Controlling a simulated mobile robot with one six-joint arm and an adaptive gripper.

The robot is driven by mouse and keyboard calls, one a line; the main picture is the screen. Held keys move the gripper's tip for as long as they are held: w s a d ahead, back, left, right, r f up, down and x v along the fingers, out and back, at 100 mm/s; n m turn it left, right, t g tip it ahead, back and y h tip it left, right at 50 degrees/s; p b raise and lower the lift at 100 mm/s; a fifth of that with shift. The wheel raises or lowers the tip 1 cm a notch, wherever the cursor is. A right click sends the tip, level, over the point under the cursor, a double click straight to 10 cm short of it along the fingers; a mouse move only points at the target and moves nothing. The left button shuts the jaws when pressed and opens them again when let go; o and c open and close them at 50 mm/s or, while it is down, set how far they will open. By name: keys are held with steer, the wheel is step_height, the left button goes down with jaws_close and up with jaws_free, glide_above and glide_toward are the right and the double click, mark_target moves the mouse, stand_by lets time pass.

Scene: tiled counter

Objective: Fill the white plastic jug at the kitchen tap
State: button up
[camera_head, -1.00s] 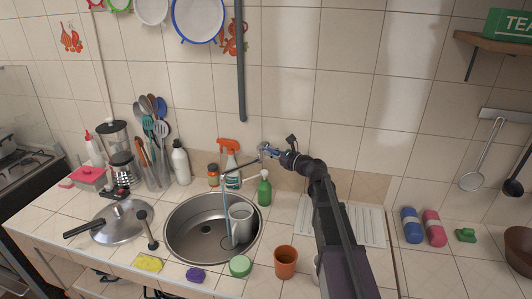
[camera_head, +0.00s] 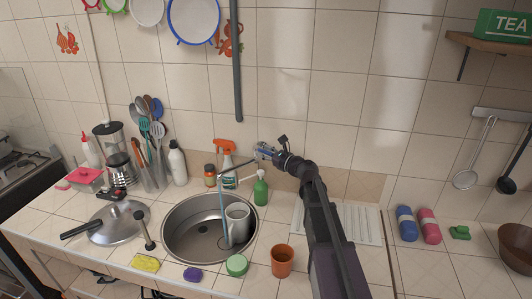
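The white plastic jug (camera_head: 237,224) stands in the right part of the round steel sink (camera_head: 180,238). The tap (camera_head: 238,161) has a thin spout reaching left over the sink. A bluish stream of water (camera_head: 224,208) falls from the spout end along the jug's left side; I cannot tell whether it enters the jug. My gripper (camera_head: 264,151) is at the right end of the tap, above and behind the jug. Its fingers are small and overlap the tap, so whether they are open or shut is unclear.
A green soap bottle (camera_head: 261,188) and an orange-topped spray bottle (camera_head: 226,160) stand behind the sink.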

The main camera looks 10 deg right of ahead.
steer(key=shift+s+d, duration=0.2)
steer(key=v, duration=1.1)
steer(key=shift+s+d, duration=0.3)
stand_by(0.4)
